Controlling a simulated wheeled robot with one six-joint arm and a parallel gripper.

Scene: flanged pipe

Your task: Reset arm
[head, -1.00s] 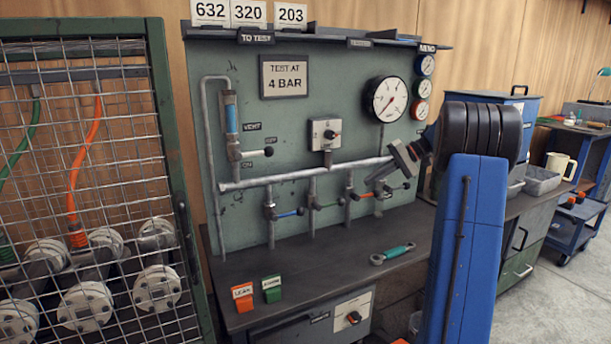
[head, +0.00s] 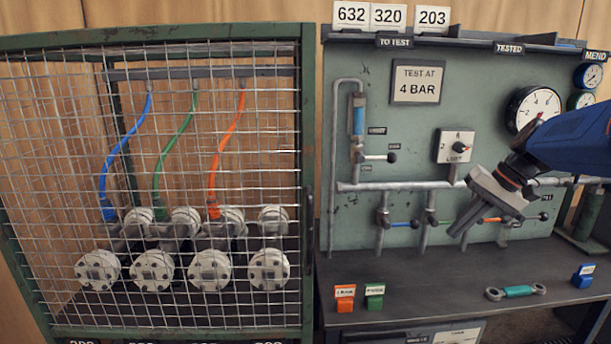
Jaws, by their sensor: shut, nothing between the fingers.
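My gripper (head: 462,233) hangs at the right of the head view, in front of the green test panel (head: 420,120). Its fingers are together with nothing held, and they point down and to the left. My blue arm enters from the right edge. The gripper is above the bench (head: 430,275) and apart from it. It covers part of the horizontal pipe and some of the valve handles behind it.
A mesh cage (head: 305,190) with several flanged pipe ends and blue, green and orange hoses stands left. On the bench are an orange block (head: 345,297), a green block (head: 374,295), a teal-handled wrench (head: 517,291) and a blue block (head: 583,275). The bench's middle is clear.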

